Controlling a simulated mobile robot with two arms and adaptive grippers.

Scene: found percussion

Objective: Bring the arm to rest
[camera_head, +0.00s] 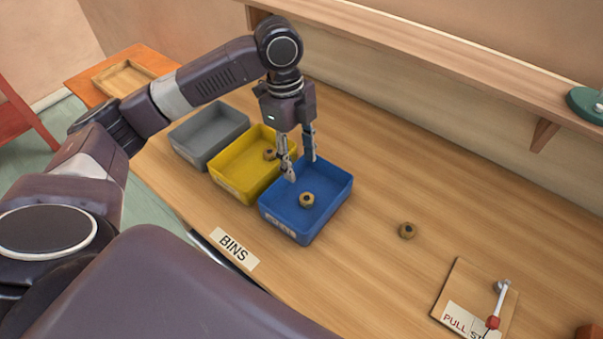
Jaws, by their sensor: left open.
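My left gripper (301,168) is open and empty, pointing down over the back left part of the blue bin (331,207). Its arm comes in from the left and bends at the elbow above the bins. A small tan ring-like piece (307,199) with a dark centre lies in the blue bin, just below and right of the fingers. A similar piece (269,154) lies in the yellow bin (228,172), partly near the gripper's finger. The grey bin (208,133) at the left looks empty. My right gripper is not in view.
Another tan piece (407,230) lies on the bench (390,285) right of the bins. A board with a red-knobbed lever (493,322) stands at lower right. A shelf (430,50) runs along the wall, holding a green object (587,104). A wooden tray (124,79) sits far left.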

